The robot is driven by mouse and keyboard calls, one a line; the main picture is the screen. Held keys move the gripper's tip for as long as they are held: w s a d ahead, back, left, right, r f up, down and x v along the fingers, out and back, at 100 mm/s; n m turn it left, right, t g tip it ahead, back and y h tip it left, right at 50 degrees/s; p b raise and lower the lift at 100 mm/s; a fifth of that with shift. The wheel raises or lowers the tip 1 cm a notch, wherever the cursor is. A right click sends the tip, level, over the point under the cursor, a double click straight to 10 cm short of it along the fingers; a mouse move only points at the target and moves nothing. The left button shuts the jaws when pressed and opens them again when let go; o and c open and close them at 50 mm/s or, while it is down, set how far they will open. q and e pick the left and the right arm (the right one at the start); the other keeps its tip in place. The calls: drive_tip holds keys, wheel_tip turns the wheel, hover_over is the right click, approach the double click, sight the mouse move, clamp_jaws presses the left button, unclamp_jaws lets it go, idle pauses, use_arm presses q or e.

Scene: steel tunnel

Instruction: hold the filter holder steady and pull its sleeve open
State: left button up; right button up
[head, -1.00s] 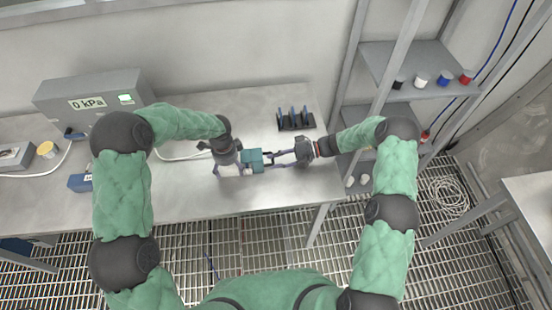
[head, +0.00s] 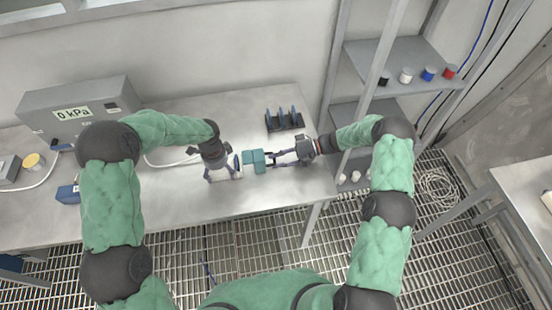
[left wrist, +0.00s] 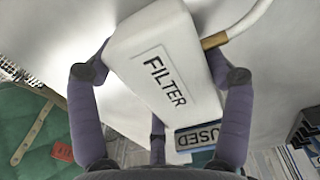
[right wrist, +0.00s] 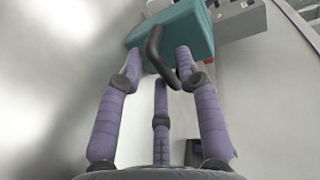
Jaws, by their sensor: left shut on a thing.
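The white filter holder (head: 222,174), marked FILTER, fills the middle of the left wrist view (left wrist: 165,80). My left gripper (head: 226,167) is shut on it, its purple fingers at the holder's sides. The teal sleeve (head: 253,161) is right of the holder in the head view, with a narrow gap between them. In the right wrist view the sleeve (right wrist: 175,30) bears a dark curved handle (right wrist: 155,50). My right gripper (right wrist: 158,68) has fingers on either side of this handle. Whether they press on it is unclear.
A grey box reading 0 kPa (head: 75,112) stands at the back left. A dark rack with blue parts (head: 284,121) is behind my right gripper. A shelf (head: 405,62) with small jars stands at right. A blue box (head: 68,193) lies at left. The table front is clear.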

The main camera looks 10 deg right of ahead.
idle(0.3)
drive_tip(key=v, duration=1.2)
use_arm(q)
drive_tip(key=o, duration=1.2)
wheel_tip(320, 180, up, 12)
drive_tip(key=shift+r, duration=0.1)
